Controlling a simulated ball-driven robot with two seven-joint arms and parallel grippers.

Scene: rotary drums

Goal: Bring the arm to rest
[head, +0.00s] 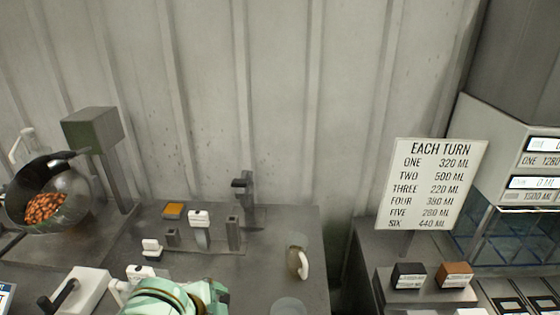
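A mint-green part of one of my arms (165,298) shows at the bottom edge, left of centre, over the front of the grey table. It has dark bands and a darker end on its right side. I cannot tell from this view which arm it is. No gripper fingers can be made out, and nothing held is visible. The rest of this arm is cut off by the bottom edge. My other arm does not show.
A dark drum (75,180) with brown pieces stands at left. Small fixtures, including a white-topped post (199,219), stand behind the arm. A sign (432,183) and two small blocks are further right. A gap separates the two tables.

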